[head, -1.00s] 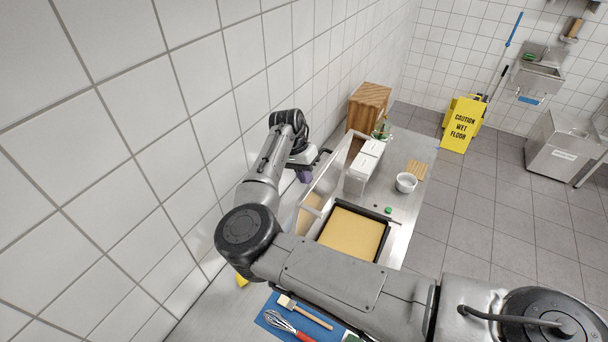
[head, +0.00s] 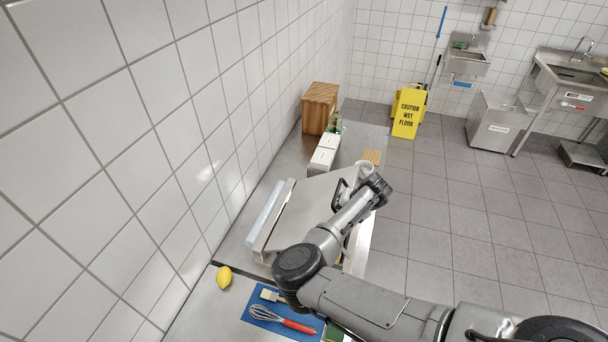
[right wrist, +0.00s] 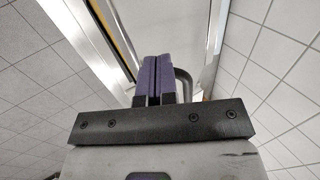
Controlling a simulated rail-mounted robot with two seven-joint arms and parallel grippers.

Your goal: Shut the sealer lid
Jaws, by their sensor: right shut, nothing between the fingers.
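The sealer's grey lid (head: 310,213) lies swung over the sealer in the head view and hides the yellow contents of its tray. A black handle (head: 338,186) shows at its far side. In the right wrist view the pale underside or face of the lid (right wrist: 203,32) rises beside a metal rim, with a thin yellow strip (right wrist: 122,32) at the left, so I cannot tell if it is fully down. My right gripper (right wrist: 158,78) has its purple fingers shut and empty, close to a dark curved bar (right wrist: 184,82). In the head view my own arm hides the fingers. My left gripper is not in view.
White boxes (head: 324,154) and a wooden crate (head: 319,107) stand beyond the sealer by the wall. A white bowl (head: 366,167) is partly hidden by my wrist.

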